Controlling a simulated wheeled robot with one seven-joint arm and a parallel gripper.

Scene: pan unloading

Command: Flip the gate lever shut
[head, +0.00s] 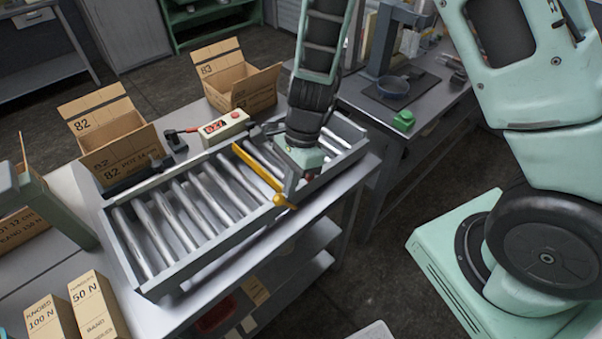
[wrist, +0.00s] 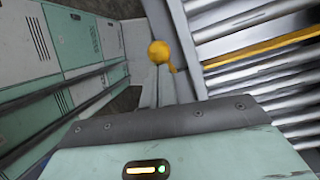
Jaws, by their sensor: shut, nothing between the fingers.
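The gate is a yellow bar (head: 257,166) lying across the roller conveyor (head: 165,275). It also shows over the rollers in the wrist view (wrist: 265,49). The lever's round yellow knob (head: 280,199) sits at the conveyor's near rail, and in the wrist view the knob (wrist: 159,52) stands just outside the rail, ahead of my gripper's housing. My gripper (head: 291,196) points down over the near rail, just right of the knob. It is shut and empty. Its fingertips are small and partly hidden, so I cannot tell whether they touch the lever.
A control box with a red button (head: 224,128) stands behind the conveyor. Open cardboard boxes (head: 120,140) (head: 238,82) stand along the back. Small cartons (head: 97,305) stand at the front left. The rollers look empty.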

